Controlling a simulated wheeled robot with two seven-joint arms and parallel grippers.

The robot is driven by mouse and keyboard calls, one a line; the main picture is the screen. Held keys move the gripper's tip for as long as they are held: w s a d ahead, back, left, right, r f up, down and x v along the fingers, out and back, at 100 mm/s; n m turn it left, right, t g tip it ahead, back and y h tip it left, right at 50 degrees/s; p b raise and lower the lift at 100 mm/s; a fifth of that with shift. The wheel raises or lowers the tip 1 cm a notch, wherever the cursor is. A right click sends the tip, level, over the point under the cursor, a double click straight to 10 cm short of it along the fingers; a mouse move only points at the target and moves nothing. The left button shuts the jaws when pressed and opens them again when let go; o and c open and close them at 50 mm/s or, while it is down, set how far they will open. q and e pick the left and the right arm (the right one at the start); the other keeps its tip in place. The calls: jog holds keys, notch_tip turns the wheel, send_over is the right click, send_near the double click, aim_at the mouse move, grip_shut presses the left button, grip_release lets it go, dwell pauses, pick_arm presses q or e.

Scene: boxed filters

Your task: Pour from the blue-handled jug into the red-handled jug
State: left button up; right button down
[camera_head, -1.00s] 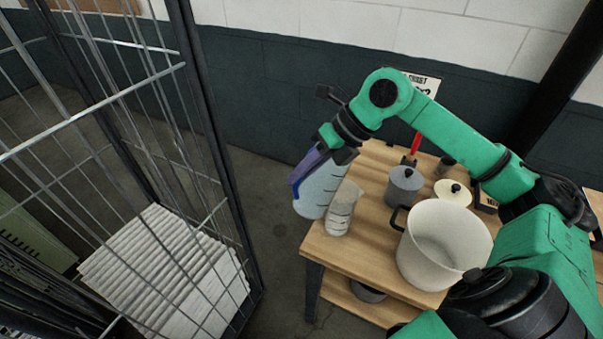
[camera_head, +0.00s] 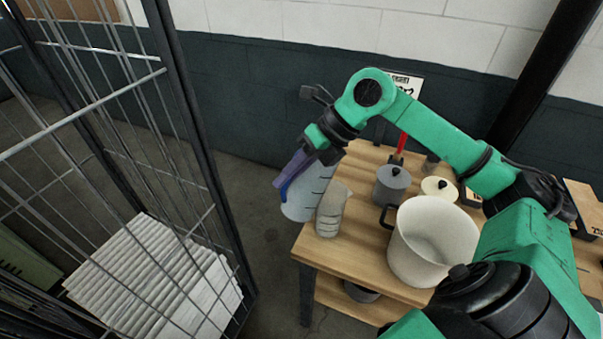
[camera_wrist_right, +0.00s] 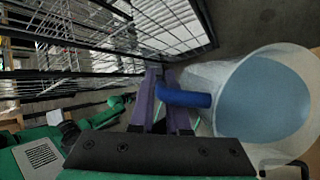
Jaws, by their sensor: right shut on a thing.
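My right gripper (camera_head: 287,178) is shut on the blue handle of a clear jug (camera_head: 307,195). In the right wrist view, its purple fingers (camera_wrist_right: 166,85) close on the blue handle (camera_wrist_right: 184,96), and the jug (camera_wrist_right: 262,100) looks pale blue inside. In the head view the jug is at the table's left edge, looking slightly tilted. A second clear jug (camera_head: 331,212) with dark marks stands just right of it. No handle shows on it, so I cannot tell whether it is the red-handled one. My left gripper is not in the head view.
On the wooden table (camera_head: 350,255) stand a large cream pot (camera_head: 425,255), a grey lidded canister (camera_head: 391,187) and a cream lidded one (camera_head: 440,188). A red upright piece (camera_head: 403,142) shows behind. A wire cage (camera_head: 190,110) with stacked white sheets is at left.

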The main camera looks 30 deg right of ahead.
jog(key=shift+d+r+m+y+b, duration=0.15)
jog(key=shift+r+m+y+b, duration=0.2)
jog(key=shift+y+b, duration=0.85)
dwell(1.6)
jog(key=shift+w+d+y+b, duration=0.15)
jog(key=shift+d+y+b, duration=0.55)
jog(key=shift+b, duration=1.15)
dwell(3.3)
